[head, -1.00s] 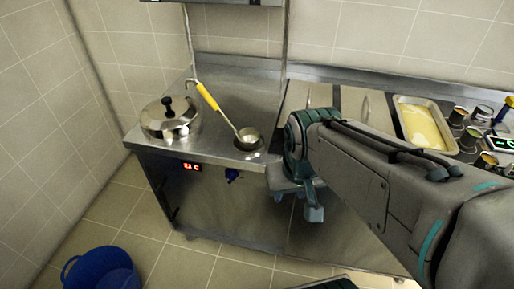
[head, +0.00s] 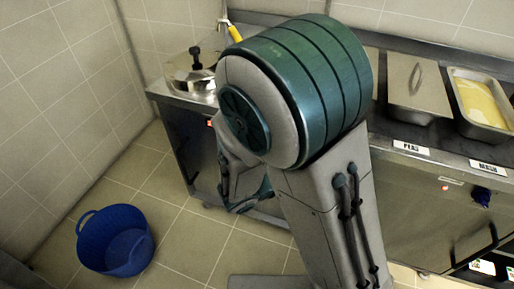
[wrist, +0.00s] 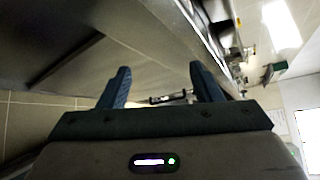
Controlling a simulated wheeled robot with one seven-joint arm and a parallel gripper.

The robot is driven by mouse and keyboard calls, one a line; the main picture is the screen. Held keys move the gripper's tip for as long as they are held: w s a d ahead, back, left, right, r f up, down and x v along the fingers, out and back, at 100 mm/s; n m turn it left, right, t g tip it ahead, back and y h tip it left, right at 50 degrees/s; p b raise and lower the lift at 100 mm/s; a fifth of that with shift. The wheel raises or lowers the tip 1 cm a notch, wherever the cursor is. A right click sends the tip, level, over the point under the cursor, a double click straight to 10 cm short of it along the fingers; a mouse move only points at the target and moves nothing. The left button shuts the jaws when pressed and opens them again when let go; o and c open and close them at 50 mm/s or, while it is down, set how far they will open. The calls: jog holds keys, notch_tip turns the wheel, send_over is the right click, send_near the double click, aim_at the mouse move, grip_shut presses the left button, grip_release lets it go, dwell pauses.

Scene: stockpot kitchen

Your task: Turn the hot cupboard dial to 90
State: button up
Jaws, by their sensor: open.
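In the head view my gripper is low by the left part of the steel front, mostly hidden behind my arm. It is well left of the dial. No dial can be made out in the wrist view.
A lidded pan (head: 418,85) and a tray of yellow food (head: 482,100) are at the right. A blue bucket (head: 115,240) is on the floor, with clear tiles around it.

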jog(key=w+a+f+n+t+y+b, duration=0.2)
jog(key=a+f+n+t+y, duration=0.25)
jog(key=a+n, duration=0.45)
jog(key=w+a+f+n+t+y+b, duration=0.1)
jog(key=a+f+n+t+y, duration=0.3)
jog(key=a+n, duration=0.55)
jog(key=w+d, duration=0.1)
jog(key=w, duration=0.3)
jog(key=w+d+n+b, duration=0.1)
jog(key=w+d, duration=0.1)
jog(key=w, duration=0.2)
jog(key=w+d+n+t+b, duration=0.1)
jog(key=w+d, duration=0.1)
jog(key=w, duration=0.3)
jog(key=shift+d+r, duration=0.2)
jog(key=shift+r, duration=0.2)
jog(key=c, duration=1)
